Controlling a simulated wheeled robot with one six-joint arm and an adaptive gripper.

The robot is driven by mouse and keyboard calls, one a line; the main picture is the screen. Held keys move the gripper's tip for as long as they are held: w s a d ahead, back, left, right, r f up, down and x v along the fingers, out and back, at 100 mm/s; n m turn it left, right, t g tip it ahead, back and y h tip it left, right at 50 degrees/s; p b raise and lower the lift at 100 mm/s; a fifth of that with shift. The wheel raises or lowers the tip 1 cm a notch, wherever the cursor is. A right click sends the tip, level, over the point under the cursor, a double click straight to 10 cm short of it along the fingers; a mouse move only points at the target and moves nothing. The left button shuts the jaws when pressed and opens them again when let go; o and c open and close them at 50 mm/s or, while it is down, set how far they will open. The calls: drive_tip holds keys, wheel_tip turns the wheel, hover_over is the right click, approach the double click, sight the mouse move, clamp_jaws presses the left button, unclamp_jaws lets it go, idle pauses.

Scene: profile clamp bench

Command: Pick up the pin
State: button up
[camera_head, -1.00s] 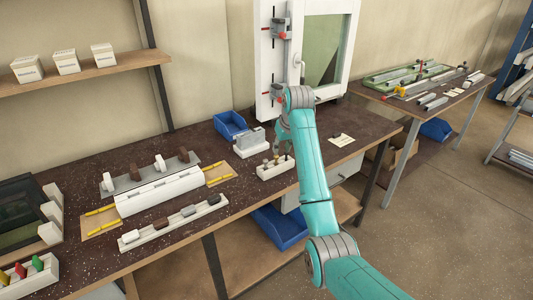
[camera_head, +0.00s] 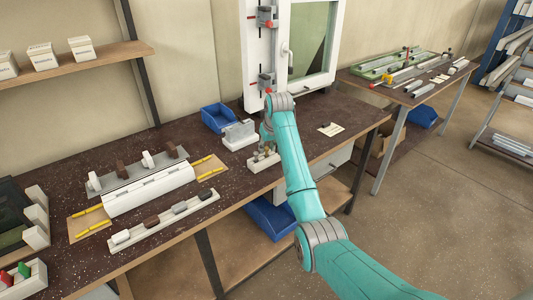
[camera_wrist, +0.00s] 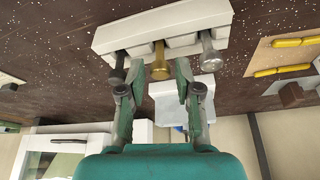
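A white pin holder (camera_wrist: 205,22) holds a dark pin (camera_wrist: 119,68), a brass pin (camera_wrist: 160,66) and a grey pin (camera_wrist: 209,52) in a row. The task does not say which pin is meant. In the wrist view my gripper (camera_wrist: 157,74) is open, one finger on each side of the brass pin's head. The left finger is close to the dark pin and the right finger close to the grey one. I cannot tell whether either finger touches a pin. In the head view the holder (camera_head: 257,167) stands on the dark bench, partly hidden by my gripper (camera_head: 265,146).
A grey-white block (camera_head: 239,134) and a blue bin (camera_head: 218,118) stand behind the holder. A white clamp frame (camera_head: 266,50) rises at the back. To the left are a long white profile (camera_head: 148,190) and yellow pencils (camera_head: 90,209). A small card (camera_head: 330,129) lies to the right.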

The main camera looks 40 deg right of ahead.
drive_tip(key=shift+x, duration=0.75)
drive_tip(key=shift+c, duration=0.3)
clamp_jaws()
